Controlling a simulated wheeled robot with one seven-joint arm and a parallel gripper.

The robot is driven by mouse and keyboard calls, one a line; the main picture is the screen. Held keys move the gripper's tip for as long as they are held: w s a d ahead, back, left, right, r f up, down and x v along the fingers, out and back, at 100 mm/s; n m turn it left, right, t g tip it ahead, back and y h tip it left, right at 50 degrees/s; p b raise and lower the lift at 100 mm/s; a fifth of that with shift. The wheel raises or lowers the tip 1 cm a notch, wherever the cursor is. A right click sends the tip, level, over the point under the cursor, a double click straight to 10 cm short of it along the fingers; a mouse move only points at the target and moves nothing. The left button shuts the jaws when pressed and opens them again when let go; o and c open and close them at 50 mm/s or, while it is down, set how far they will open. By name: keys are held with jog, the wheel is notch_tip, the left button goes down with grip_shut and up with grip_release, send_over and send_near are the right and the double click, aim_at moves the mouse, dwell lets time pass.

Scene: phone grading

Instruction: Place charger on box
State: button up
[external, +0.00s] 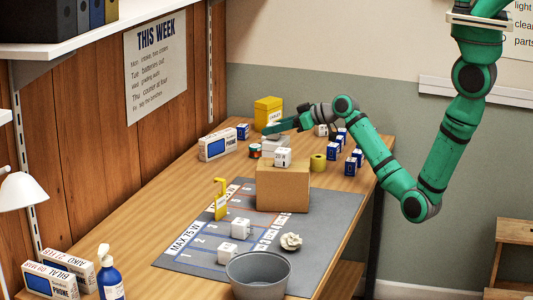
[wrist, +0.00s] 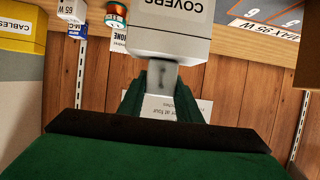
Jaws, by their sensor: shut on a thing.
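A white cube charger marked 20 W (external: 283,156) sits on top of the brown cardboard box (external: 283,190) on the grey mat. My gripper (external: 272,128) is beyond the box and pointing left, over a white container labelled COVERS. In the wrist view, which is upside down, my gripper (wrist: 162,92) is shut on a small grey knob (wrist: 162,72) on the COVERS container (wrist: 170,35). I cannot tell whether its lid is lifted. No charger shows between the fingers. Other white cube chargers (external: 240,228) stand on the mat.
A yellow box (external: 268,110) and white phone box (external: 216,144) stand behind. Several blue boxes (external: 336,152) and a yellow roll (external: 318,162) are at right.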

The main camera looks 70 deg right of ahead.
jog(key=shift+f, duration=0.15)
jog(key=o, duration=1.1)
